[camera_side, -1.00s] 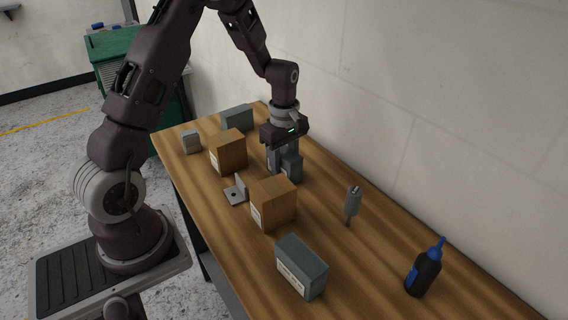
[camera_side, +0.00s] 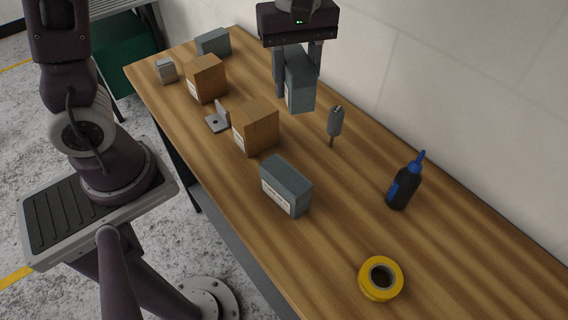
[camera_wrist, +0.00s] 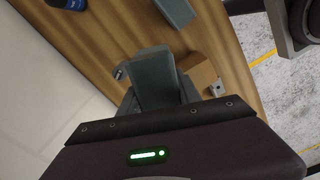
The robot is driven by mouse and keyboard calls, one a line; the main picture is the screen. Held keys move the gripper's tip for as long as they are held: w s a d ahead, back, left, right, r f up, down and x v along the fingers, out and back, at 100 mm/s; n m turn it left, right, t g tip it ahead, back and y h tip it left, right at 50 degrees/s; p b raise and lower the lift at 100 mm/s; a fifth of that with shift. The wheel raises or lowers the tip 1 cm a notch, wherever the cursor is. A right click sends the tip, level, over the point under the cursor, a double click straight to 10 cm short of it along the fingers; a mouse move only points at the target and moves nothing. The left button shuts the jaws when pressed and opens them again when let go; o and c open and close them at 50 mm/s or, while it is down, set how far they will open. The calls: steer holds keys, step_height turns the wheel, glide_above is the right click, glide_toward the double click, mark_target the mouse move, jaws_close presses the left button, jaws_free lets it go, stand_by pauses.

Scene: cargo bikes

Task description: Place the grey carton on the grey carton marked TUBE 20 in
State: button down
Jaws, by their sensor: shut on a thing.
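My gripper (camera_side: 298,84) is shut on a grey carton (camera_side: 301,94) and holds it upright above the back of the table. The held carton (camera_wrist: 153,82) also shows in the wrist view, between the fingers. A second grey carton (camera_side: 288,181) with a white label lies on the table towards the front, apart from the gripper; it also shows at the top of the wrist view (camera_wrist: 176,10). A third grey carton (camera_side: 214,43) stands at the far end. The label print is too small to read, so I cannot tell which is marked TUBE 20 in.
Two brown cartons (camera_side: 257,128) (camera_side: 207,79), a metal bracket (camera_side: 217,119) and a small grey box (camera_side: 167,71) stand along the left side. A grey tool (camera_side: 335,122), a black-and-blue bottle (camera_side: 404,184) and yellow tape (camera_side: 381,278) are to the right.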

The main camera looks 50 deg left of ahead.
mark_target(285, 174)
steer(key=s+d+r+m, duration=0.2)
steer(key=s+d+m, duration=0.2)
steer(key=s+d, duration=0.4)
steer(key=f, duration=0.9)
steer(key=shift+s+f, duration=0.15)
steer(key=shift+s, duration=0.1)
steer(key=shift+f, duration=0.15)
steer(key=c, duration=0.8)
jaws_free()
step_height(285, 174, up, 12)
steer(key=r, duration=0.1)
steer(key=s+a+m+t, duration=0.2)
steer(key=a+m, duration=0.1)
steer(key=a, duration=0.1)
steer(key=s+a+r+m+t, duration=0.1)
steer(key=s+a+m, duration=0.2)
steer(key=a, duration=0.1)
steer(key=s+a+m+t, duration=0.2)
steer(key=s+a+m, duration=0.1)
steer(key=a, duration=0.1)
steer(key=shift+s+a+r+t, duration=0.2)
steer(key=shift+r+t, duration=0.1)
steer(key=shift+r, duration=0.05)
